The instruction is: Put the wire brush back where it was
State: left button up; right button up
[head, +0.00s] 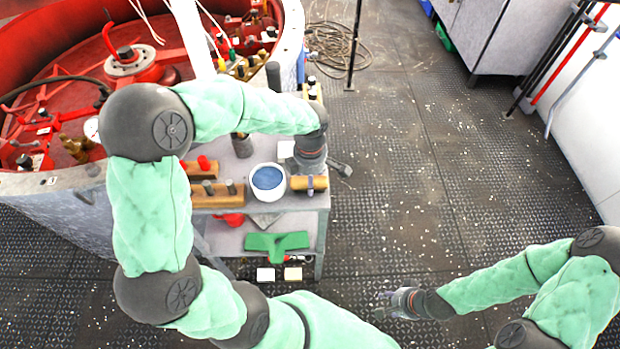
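I cannot clearly pick out a wire brush. A tan cylinder with a grey band (309,183) lies at the right edge of the cart top (322,201) and may be its handle. My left gripper (312,166) is over the cart's right edge, just above this piece in the picture. Its fingers are mostly hidden, so I cannot tell whether it touches or holds the piece. My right gripper (384,304) is low at the right, away from the cart, with its fingers apart and nothing between them.
A white pot with blue contents (267,178) and wooden holders (215,194) stand on the cart. A green piece (278,244) lies on its lower shelf. A large red-lined drum (60,45) is at the left. Hose coils (338,45) lie behind.

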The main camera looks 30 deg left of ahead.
pick_arm(q)
jog(key=shift+f, duration=0.15)
jog(key=o, duration=1.1)
jog(key=shift+r, duration=0.3)
notch_tip(320, 180, up, 12)
jog(key=p, duration=0.4)
jog(key=shift+f, duration=0.1)
